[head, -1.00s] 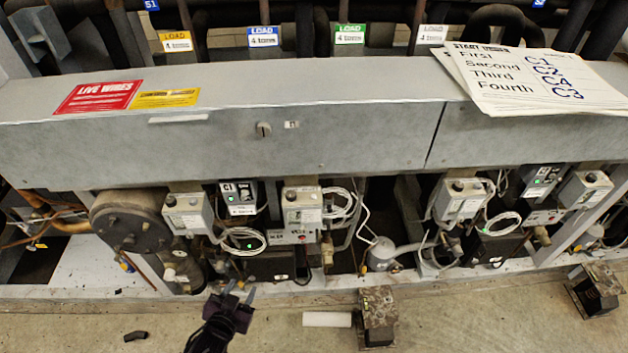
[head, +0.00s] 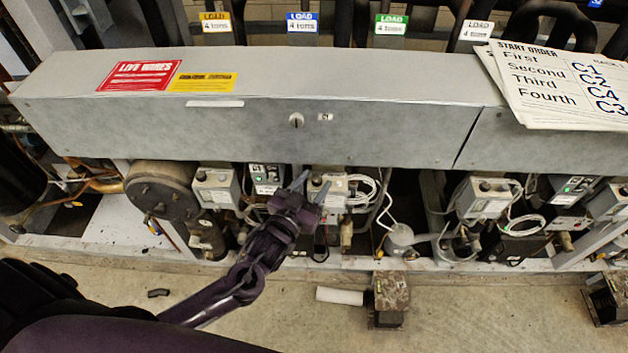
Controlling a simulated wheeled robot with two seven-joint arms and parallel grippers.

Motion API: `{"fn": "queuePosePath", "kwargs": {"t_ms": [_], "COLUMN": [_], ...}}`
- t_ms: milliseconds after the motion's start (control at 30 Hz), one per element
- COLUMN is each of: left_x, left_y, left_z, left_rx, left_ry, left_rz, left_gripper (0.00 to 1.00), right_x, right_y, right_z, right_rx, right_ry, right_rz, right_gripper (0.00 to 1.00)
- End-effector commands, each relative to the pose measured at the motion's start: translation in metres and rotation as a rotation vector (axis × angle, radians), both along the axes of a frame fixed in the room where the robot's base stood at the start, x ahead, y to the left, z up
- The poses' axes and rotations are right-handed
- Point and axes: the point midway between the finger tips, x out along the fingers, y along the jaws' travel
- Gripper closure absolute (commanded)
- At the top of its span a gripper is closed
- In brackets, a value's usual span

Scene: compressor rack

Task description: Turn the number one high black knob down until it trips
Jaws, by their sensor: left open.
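Grey control boxes with black knobs on top hang below the long metal housing. One box (head: 215,190) is at the left, with a black knob (head: 201,176). A second box (head: 334,184) is right of a small dark-fronted module (head: 266,173), with a black knob (head: 317,180). I cannot read which is the number one high knob. My left gripper (head: 311,187) is open, its fingers pointing up at the second box's left part, near its knob. I cannot tell whether they touch. The gripper and arm hide parts below. My right gripper is out of view.
The metal housing (head: 260,130) overhangs the boxes. Looped white cables (head: 365,190) hang right of the second box. A round grey drum (head: 160,192) is at the left. A start order sheet (head: 560,85) lies on the housing. A block (head: 390,300) and white cylinder (head: 340,296) are on the floor.

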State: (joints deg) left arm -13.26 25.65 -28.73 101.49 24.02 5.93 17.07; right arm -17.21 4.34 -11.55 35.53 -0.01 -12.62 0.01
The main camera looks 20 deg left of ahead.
Motion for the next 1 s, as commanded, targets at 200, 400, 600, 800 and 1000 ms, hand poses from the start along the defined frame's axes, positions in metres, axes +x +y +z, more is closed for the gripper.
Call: {"fn": "queuePosePath", "kwargs": {"t_ms": [200, 400, 600, 800, 1000], "left_x": [0.0048, 0.0045, 0.0044, 0.0042, 0.0039], "left_y": [-0.0012, -0.0011, -0.0010, -0.0013, -0.0030], "left_z": [-0.0005, -0.0006, -0.0006, -0.0006, -0.0010], "left_rx": [0.000, 0.000, 0.000, -0.001, -0.005], "left_ry": [0.002, 0.002, 0.002, 0.002, 0.004], "left_rz": [-0.001, -0.001, 0.000, 0.006, 0.065], "left_gripper": [0.56, 0.67, 0.93, 1.00, 1.00], "right_x": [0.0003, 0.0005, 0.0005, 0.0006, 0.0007], "right_y": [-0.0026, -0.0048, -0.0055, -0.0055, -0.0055], "right_z": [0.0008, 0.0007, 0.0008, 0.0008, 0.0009], "right_rx": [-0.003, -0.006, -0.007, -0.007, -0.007], "right_ry": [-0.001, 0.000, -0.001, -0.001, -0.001], "right_rz": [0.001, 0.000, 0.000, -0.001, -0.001], "right_gripper": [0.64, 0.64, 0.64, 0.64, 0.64]}}
